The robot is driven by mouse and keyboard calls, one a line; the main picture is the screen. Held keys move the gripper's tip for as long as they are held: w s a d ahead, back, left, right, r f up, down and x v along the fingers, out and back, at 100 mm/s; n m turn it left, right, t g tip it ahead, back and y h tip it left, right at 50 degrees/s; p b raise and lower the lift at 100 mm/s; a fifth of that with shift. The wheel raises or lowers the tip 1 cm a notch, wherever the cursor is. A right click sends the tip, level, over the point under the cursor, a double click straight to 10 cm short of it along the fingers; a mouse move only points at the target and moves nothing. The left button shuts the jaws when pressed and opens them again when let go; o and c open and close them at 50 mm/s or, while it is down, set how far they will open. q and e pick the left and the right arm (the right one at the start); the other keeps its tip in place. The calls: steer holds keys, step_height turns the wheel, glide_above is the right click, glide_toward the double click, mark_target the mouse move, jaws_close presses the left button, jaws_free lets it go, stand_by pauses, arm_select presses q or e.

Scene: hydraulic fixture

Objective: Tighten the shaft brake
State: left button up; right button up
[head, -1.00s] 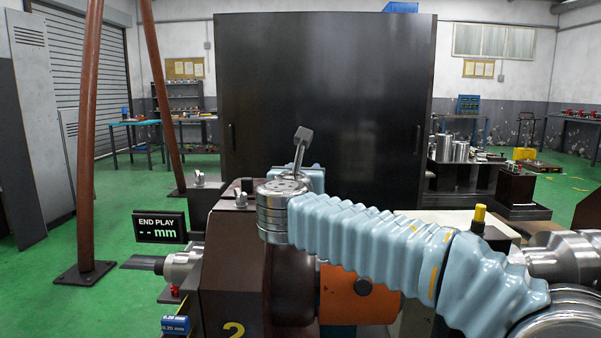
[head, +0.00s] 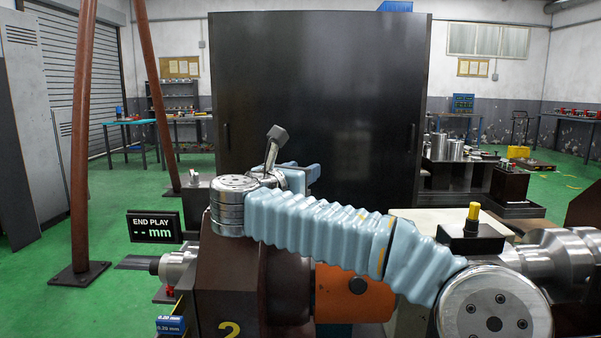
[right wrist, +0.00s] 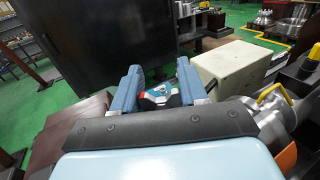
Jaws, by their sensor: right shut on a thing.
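A metal lever with a dark block-shaped head (head: 276,135) stands tilted beside my right gripper (head: 298,177) in the head view. My right arm, in a pale blue sleeve, reaches in from the right and partly hides the gripper. In the right wrist view the two blue fingers of my right gripper (right wrist: 158,82) are around a small teal, white and red thing (right wrist: 158,97). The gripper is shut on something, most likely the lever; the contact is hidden. An orange block with a black knob (head: 355,295) sits below the arm. My left gripper is not in view.
An END PLAY display (head: 153,227) reads "-- mm" at left. Blue gauge pieces (head: 170,325) lie below it. A black box with a yellow button (head: 473,212) and a thick metal shaft (head: 565,258) are at right. A large dark cabinet (head: 320,90) stands behind.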

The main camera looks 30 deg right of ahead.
steer(key=shift+r, duration=0.45)
steer(key=o, duration=1)
steer(key=shift+o, duration=0.3)
steer(key=shift+f, duration=0.2)
steer(key=shift+r, duration=0.3)
step_height(320, 180, up, 3)
steer(key=shift+s+a+r, duration=0.1)
steer(key=shift+s+a, duration=0.05)
steer(key=s+a+r, duration=0.7)
steer(key=s+r, duration=0.2)
steer(key=s, duration=0.2)
steer(key=shift+s, duration=0.3)
